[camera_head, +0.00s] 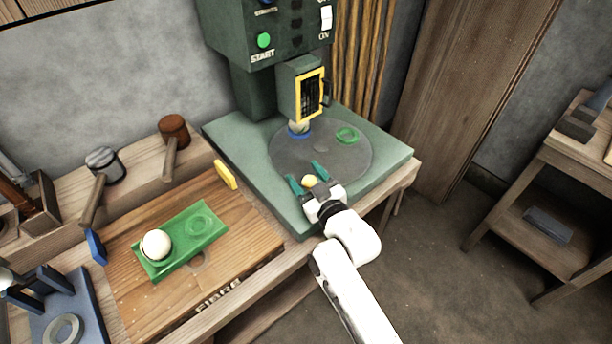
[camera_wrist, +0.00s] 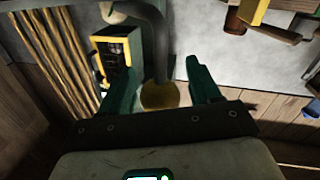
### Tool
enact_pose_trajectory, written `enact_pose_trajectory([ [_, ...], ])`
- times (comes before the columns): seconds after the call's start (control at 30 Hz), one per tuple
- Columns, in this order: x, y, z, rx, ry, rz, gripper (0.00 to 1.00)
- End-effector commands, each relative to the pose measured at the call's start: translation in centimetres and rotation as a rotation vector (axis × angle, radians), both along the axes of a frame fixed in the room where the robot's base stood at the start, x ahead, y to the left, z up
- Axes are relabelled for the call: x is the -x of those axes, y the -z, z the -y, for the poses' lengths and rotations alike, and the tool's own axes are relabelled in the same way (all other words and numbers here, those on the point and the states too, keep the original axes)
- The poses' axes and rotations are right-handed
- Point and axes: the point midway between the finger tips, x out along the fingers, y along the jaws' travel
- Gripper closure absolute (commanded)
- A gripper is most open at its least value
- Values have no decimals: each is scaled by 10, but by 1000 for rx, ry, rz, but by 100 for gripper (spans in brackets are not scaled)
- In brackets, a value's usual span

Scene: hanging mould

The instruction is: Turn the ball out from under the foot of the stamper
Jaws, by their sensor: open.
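The green stamper (camera_head: 262,90) stands at the back, with its foot over a grey round turntable (camera_head: 330,160). A pale ball (camera_head: 299,126) sits in a blue ring (camera_head: 297,134) on the turntable, directly below the foot and partly hidden by it. My gripper (camera_head: 306,177) is open at the turntable's front edge. A yellow round knob (camera_head: 309,181) is between its fingers; in the wrist view the knob (camera_wrist: 159,95) also shows between the open fingers (camera_wrist: 150,66), with gaps beside it.
A green tray (camera_head: 178,255) with a white ball (camera_head: 155,243) lies on the wooden board at left. Two mallets (camera_head: 172,132) and a blue stand (camera_head: 75,308) are near it. A wooden shelf (camera_head: 560,185) is at right. Floor between is clear.

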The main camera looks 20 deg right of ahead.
Motion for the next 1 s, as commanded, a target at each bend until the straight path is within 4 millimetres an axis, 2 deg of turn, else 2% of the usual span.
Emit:
enact_pose_trajectory([
  [0.1, 0, 0, 0, 0, 0, 0, 38],
  [0.73, 0, 0, 0, 0, 0, 0, 98],
  [1.0, 0, 0, 0, 0, 0, 0, 100],
])
